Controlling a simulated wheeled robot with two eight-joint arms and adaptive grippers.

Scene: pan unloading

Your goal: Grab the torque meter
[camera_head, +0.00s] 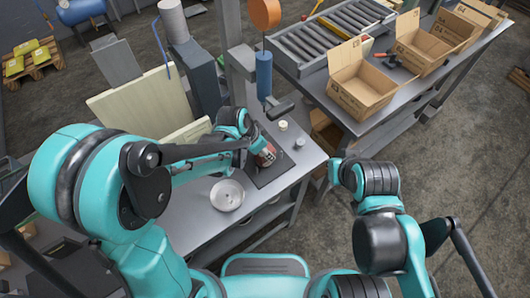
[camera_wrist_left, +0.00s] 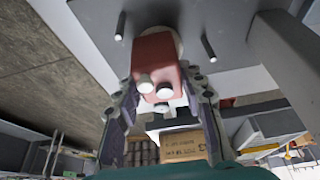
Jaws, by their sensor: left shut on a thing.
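The torque meter, a red block with white round knobs, shows in the left wrist view (camera_wrist_left: 157,62) between my two fingers. In the head view the red torque meter (camera_head: 267,155) stands at the dark patch of the workbench, partly covered by my left gripper (camera_head: 259,152). My left gripper is shut on it, with a finger on each side in the left wrist view (camera_wrist_left: 160,88). My right gripper (camera_head: 335,171) hangs to the right of the workbench, away from the meter; its fingers are too unclear to read.
A pale round pan (camera_head: 227,195) lies on the workbench (camera_head: 200,235) nearer to me. Small round pieces (camera_head: 283,125) sit beyond the meter. A blue cylinder (camera_head: 264,73) hangs above the bench. Open cardboard boxes (camera_head: 360,85) stand on another table at the right.

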